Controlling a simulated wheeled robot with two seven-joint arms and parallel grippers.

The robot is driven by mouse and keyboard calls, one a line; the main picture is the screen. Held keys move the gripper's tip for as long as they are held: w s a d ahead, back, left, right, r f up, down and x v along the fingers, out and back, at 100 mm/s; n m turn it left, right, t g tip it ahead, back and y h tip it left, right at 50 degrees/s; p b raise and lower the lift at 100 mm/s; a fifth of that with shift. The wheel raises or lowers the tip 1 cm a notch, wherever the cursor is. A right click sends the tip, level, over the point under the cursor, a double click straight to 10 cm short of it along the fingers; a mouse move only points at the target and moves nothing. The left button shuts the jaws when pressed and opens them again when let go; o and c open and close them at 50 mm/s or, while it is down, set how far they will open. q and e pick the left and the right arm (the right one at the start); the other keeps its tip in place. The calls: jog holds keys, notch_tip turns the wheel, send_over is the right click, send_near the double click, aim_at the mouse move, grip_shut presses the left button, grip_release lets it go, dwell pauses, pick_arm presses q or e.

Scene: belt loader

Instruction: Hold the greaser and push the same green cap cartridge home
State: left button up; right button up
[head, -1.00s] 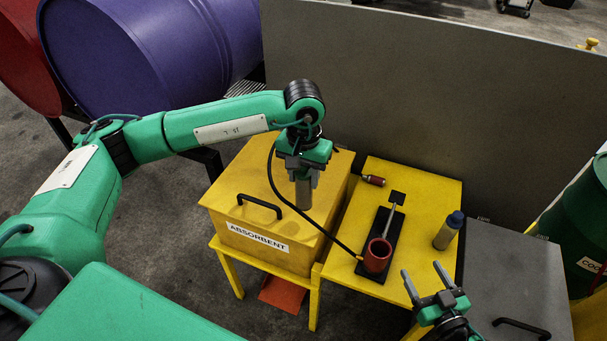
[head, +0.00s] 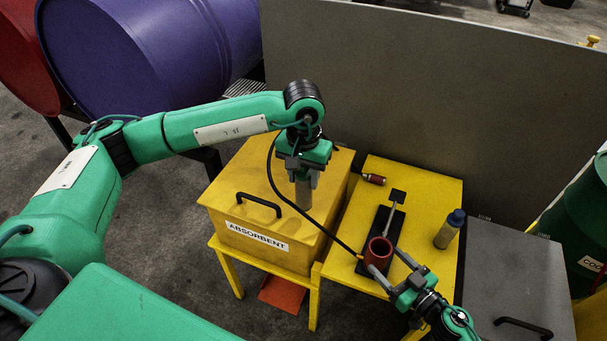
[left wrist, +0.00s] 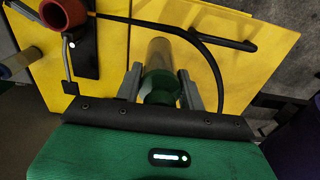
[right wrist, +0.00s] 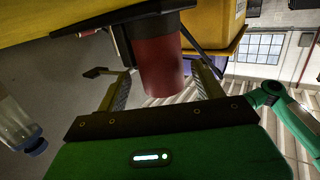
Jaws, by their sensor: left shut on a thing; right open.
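The greaser's red barrel (head: 378,252) stands on a black base plate on the yellow table, with a lever behind it and a black hose. My right gripper (head: 390,262) is open, its fingers on either side of the barrel; in the right wrist view the red barrel (right wrist: 163,65) lies between the open fingers. My left gripper (head: 303,172) is shut on the green cap cartridge (head: 303,195), a grey tube hanging upright above the yellow absorbent box. In the left wrist view its green cap (left wrist: 158,86) sits between the fingers.
A blue cap cartridge (head: 449,229) stands on the yellow table (head: 440,195) right of the greaser. A small red-handled part (head: 374,180) lies at the table's back. The absorbent box (head: 260,215) is on the left, a grey panel (head: 430,100) behind.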

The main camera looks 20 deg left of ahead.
pick_arm(q)
jog(key=shift+r+p, duration=0.3)
jog(key=shift+r, duration=0.35)
pick_arm(e)
jog(key=shift+x, duration=1.6)
jog(key=c, duration=0.7)
pick_arm(q)
jog(key=o, duration=0.5)
pick_arm(e)
jog(key=shift+o, duration=0.2)
pick_arm(q)
jog(key=c, duration=0.6)
jog(key=d+r+n, duration=0.1)
jog(key=d+n, duration=0.2)
jog(key=d, duration=1.7)
jog(key=shift+s+d+r+n, duration=0.15)
jog(key=shift+s+r+n, duration=0.15)
jog(key=shift+s, duration=0.15)
